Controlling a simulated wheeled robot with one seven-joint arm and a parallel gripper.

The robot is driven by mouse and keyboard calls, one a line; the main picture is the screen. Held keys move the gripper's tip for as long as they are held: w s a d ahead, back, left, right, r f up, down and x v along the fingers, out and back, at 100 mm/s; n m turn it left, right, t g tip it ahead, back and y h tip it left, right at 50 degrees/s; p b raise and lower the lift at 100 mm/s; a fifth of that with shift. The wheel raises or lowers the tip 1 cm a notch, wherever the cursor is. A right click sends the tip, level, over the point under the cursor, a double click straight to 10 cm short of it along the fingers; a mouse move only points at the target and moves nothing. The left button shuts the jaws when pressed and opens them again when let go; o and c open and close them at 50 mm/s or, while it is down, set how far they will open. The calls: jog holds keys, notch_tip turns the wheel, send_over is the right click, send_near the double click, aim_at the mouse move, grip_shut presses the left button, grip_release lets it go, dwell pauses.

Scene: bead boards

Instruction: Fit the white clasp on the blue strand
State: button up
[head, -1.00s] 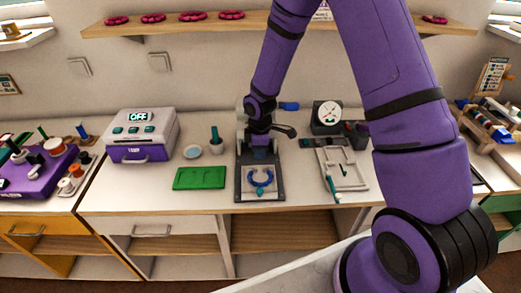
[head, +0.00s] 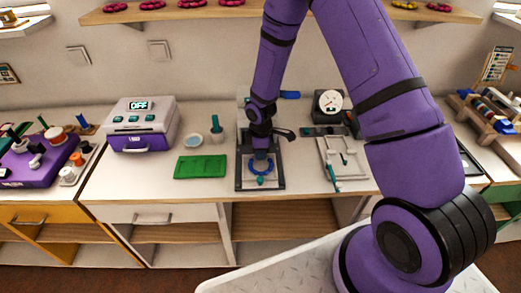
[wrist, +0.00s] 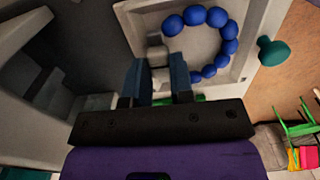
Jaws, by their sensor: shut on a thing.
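The blue strand (head: 262,184) is an open ring of round beads lying on a pale board (head: 242,181) with a dark frame. In the wrist view the strand (wrist: 217,17) curves around the right of my fingers on the board (wrist: 257,20). My gripper (wrist: 157,74) points down at the strand's gap and is shut on a small whitish piece, seemingly the white clasp (wrist: 157,57). In the head view my gripper (head: 261,155) is at the far side of the ring. Whether the clasp touches the end beads cannot be told.
A teal knob (wrist: 272,52) stands at the board's edge. A green mat (head: 200,167) lies left of the board, a pale tray (head: 343,158) right of it. A purple and white OFF box (head: 142,125) and a dial gauge (head: 330,101) stand further back.

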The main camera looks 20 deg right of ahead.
dwell(0.3)
jog(key=o, duration=1.3)
jog(key=shift+r, duration=0.15)
jog(key=shift+r, duration=3.35)
